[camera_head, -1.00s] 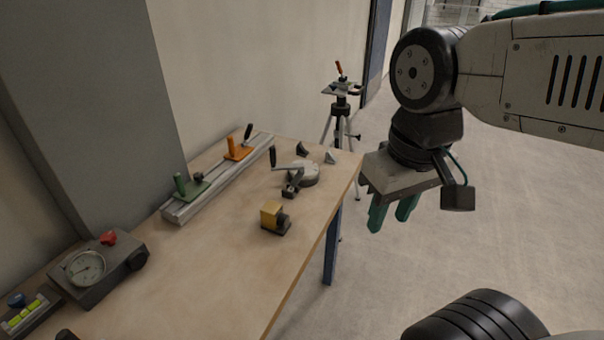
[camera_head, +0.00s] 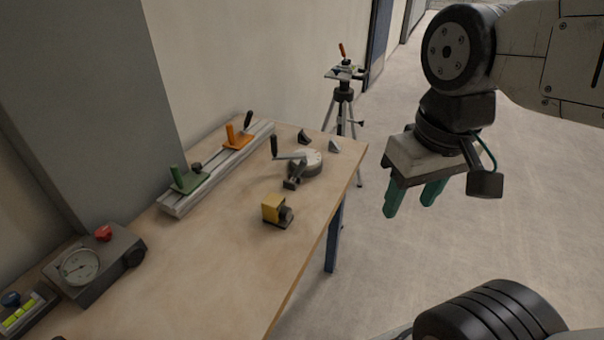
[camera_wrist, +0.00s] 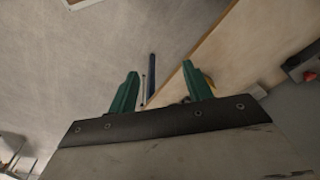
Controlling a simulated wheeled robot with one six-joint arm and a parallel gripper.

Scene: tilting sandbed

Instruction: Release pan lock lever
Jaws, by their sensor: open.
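A tripod (camera_head: 343,95) stands on the floor beyond the far end of the workbench. Its head carries a flat plate (camera_head: 345,73) with an upright orange-red handle (camera_head: 342,50). A small dark lever (camera_head: 357,123) juts out to the right lower on the tripod. I cannot tell for sure which part is the pan lock lever. My gripper (camera_head: 411,200) is open and empty, pointing down in the air right of the bench, nearer to me than the tripod. Its two green fingers also show apart in the wrist view (camera_wrist: 160,72), with nothing between them.
The wooden bench (camera_head: 235,245) holds a rail with green and orange clamps (camera_head: 215,170), a round crank device (camera_head: 306,160), a yellow block (camera_head: 273,208), a gauge box (camera_head: 95,265) and a level (camera_head: 25,312). Open floor (camera_head: 500,235) lies right of the bench.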

